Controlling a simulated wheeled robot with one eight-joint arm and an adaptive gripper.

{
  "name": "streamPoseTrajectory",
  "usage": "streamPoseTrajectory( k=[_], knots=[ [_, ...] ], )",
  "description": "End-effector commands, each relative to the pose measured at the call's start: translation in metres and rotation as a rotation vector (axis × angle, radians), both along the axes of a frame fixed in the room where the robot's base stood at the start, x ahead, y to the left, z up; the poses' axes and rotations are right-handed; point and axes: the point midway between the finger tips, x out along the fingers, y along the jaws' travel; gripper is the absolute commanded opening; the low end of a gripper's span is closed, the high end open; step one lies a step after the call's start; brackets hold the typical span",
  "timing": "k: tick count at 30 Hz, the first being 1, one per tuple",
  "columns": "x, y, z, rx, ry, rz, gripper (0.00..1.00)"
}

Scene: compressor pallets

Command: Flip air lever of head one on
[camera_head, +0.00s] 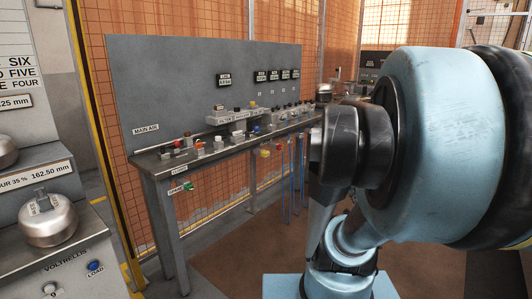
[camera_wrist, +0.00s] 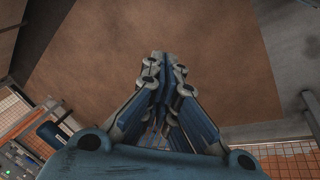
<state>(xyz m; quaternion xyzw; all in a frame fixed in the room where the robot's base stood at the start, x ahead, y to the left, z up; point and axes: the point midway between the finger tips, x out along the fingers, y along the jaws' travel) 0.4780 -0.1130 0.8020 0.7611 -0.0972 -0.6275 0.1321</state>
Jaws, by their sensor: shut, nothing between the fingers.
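My gripper (camera_wrist: 165,60) shows in the wrist view with its fingers together and nothing between them. It points at a brown floor area, clear of any object. In the head view my arm fills the right side and the gripper itself is not visible. A grey bench (camera_head: 158,167) carries small valves, knobs and levers, with a "MAIN AIR" label (camera_head: 146,129) on its back panel. A small green part (camera_head: 188,186) sits under the bench's front edge beside a label. I cannot tell which part is the air lever of head one.
Silver round weights (camera_head: 48,221) stand on a grey machine at the left, with a blue "LOAD" button (camera_head: 95,266). Orange mesh fencing (camera_head: 215,22) runs behind the bench. Blue hoses (camera_head: 291,185) hang below it. Brown floor (camera_head: 225,250) in front is open.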

Motion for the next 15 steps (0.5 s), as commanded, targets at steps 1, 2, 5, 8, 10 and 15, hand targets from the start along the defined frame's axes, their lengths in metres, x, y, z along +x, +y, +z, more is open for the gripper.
streamPoseTrajectory(
  k=[1,2,5,8,10,15],
  knots=[
    [-0.007,0.021,-0.008,0.050,-0.007,0.010,0.00],
    [-0.010,0.032,-0.012,0.083,-0.011,0.010,0.00],
    [-0.024,0.066,-0.024,0.180,-0.014,0.009,0.00],
    [-0.035,0.091,-0.032,0.253,-0.010,0.010,0.00],
    [-0.041,0.102,-0.035,0.288,-0.005,0.008,0.00],
    [-0.047,0.113,-0.038,0.324,0.001,0.005,0.17]
  ],
)
